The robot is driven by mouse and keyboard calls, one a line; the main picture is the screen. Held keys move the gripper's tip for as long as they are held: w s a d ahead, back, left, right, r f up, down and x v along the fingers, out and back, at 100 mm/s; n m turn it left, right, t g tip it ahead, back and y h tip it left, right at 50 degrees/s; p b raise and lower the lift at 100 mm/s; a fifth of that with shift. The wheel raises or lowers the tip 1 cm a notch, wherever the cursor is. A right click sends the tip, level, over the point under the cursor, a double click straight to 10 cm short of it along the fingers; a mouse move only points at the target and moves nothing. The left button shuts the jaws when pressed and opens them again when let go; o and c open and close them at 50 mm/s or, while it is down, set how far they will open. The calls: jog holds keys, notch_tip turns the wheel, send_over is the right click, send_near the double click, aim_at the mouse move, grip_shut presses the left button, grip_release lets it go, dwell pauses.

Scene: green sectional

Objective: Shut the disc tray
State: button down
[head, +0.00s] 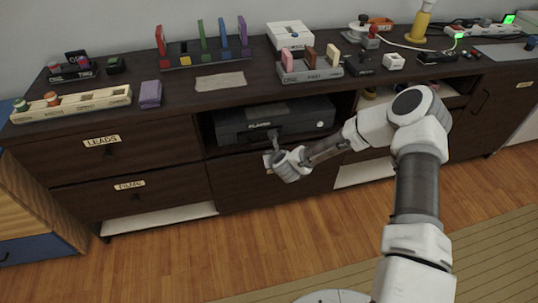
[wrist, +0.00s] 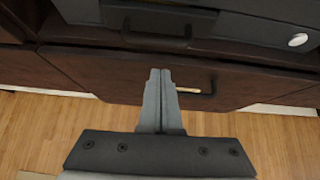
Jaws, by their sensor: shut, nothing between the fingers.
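The black disc player (head: 310,118) sits in the open bay of the dark cabinet, its front marked PLAYER. In the wrist view, the disc tray (wrist: 158,16) is a dark slab at the top, with a dark bar handle (wrist: 135,40) along its front. It appears to stick out from the player body; how far is hard to tell. My gripper (head: 273,134) is in front of the player, near the tray. In the wrist view, my gripper (wrist: 160,72) has its grey fingers together, empty, just below the handle. I cannot tell whether they touch anything.
A closed cabinet front (wrist: 105,80) lies below the bay. Drawers marked LEADS (head: 102,141) and FILMS (head: 130,185) are at the left. The cabinet top (head: 185,105) holds racks and small items. The wood floor (head: 180,255) in front is clear.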

jog(key=s+d+r+n+g+h+p, duration=0.1)
jog(key=s+d+r+n+p, duration=0.15)
jog(key=s+r+n, duration=0.6)
jog(key=s+d+r+n+g+p, duration=0.15)
jog(key=s+d+r+n, duration=0.35)
jog(key=r, duration=0.7)
jog(key=s+d+r+n+g+h+p, duration=0.1)
jog(key=s+d+r+n+g+p, duration=0.15)
jog(key=s+r+n, duration=0.5)
jog(key=s+d+r+n+b, duration=0.1)
jog(key=s+d+r+n, duration=0.1)
jog(key=s+r+n, duration=0.3)
jog(key=s+d+r+n+h+b, duration=0.1)
jog(key=s+d+r+n, duration=0.15)
jog(key=s, duration=0.35)
jog(key=s+d+r+n+b, duration=0.1)
jog(key=s+d+r+n, duration=0.1)
jog(key=s+r+n, duration=0.3)
notch_tip(320, 180, up, 22)
jog(key=p, duration=2.2)
jog(key=shift+s+m, duration=0.3)
jog(key=shift+m, duration=0.15)
